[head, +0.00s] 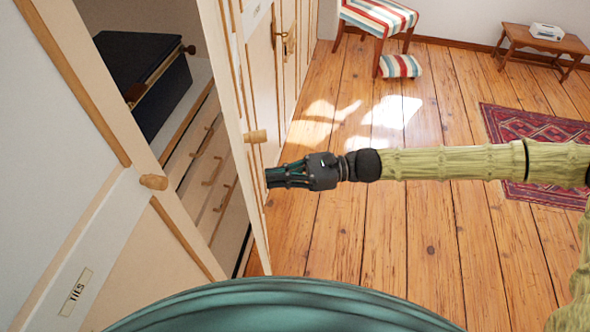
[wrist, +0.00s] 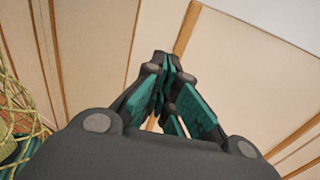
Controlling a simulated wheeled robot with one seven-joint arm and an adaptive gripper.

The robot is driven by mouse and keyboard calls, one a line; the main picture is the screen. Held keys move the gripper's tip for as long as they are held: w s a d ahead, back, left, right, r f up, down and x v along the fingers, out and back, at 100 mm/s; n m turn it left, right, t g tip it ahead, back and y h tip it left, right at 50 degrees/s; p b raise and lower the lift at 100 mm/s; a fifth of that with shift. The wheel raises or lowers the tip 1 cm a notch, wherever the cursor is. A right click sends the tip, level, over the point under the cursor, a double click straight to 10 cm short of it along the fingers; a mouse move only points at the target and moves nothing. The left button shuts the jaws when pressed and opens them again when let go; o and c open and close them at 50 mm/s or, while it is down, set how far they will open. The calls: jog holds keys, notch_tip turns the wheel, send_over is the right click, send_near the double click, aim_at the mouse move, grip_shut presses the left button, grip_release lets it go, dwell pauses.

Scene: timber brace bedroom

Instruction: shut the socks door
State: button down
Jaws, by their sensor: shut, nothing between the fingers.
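A cream door (head: 236,90) with wooden trim stands open on the wardrobe, seen nearly edge-on in the head view. Its wooden knob (head: 256,136) faces right. No socks label is readable, so I cannot confirm its name. My gripper (head: 270,178) is shut and empty. Its tips are at the door's right-hand face, just below and right of the knob; I cannot tell whether they touch. In the wrist view the closed fingers (wrist: 165,62) point at cream panelling with a wooden strip (wrist: 186,28).
Behind the open door is a compartment with a dark box (head: 145,80) above several drawers (head: 205,165). A door labelled TIES (head: 75,292) is at left. The wooden floor (head: 370,230) right of the wardrobe is clear. A striped chair (head: 378,18) and red rug (head: 520,130) lie beyond.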

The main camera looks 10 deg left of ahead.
jog(key=shift+p+x, duration=0.35)
jog(key=shift+x, duration=1.05)
jog(key=shift+a, duration=0.1)
